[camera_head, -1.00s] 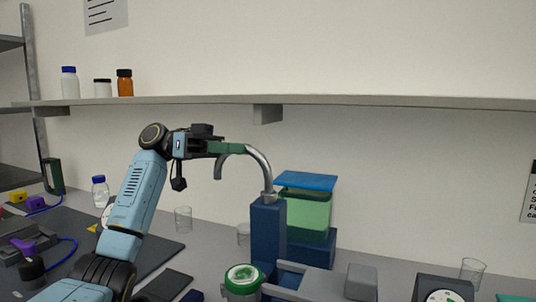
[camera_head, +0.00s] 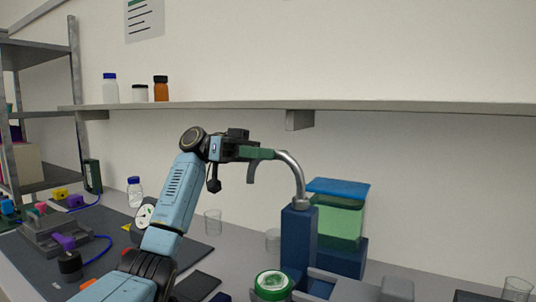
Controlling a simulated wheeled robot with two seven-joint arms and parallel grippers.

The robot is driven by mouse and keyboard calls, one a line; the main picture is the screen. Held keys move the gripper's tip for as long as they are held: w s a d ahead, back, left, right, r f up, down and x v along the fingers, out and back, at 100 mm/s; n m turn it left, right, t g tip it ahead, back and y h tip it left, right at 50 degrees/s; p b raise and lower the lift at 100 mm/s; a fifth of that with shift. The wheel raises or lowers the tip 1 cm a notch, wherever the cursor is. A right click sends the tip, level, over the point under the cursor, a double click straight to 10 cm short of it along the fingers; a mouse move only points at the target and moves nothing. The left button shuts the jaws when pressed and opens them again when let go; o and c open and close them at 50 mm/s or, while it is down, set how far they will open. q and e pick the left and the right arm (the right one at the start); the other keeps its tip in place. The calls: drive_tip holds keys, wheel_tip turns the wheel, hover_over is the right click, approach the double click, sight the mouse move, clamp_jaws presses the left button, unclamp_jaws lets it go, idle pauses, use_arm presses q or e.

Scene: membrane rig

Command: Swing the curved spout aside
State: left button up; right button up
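The curved spout (camera_head: 294,172) is a grey metal tube rising from a dark blue post (camera_head: 298,240). It arches to the left and its short end (camera_head: 251,175) points down. My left gripper (camera_head: 262,153) is at the top of the arch, with a green part lying across the tube there. The overlap hides part of the spout, and I cannot tell whether the fingers are closed on it. My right gripper is not in view.
A green-filled tank with a blue lid (camera_head: 338,187) stands right of the post. A wall shelf (camera_head: 400,107) runs above. Glass beakers (camera_head: 212,222) and a cluttered dark mat (camera_head: 195,250) lie left.

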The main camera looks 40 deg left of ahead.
use_arm(q)
drive_tip(key=shift+a, duration=0.1)
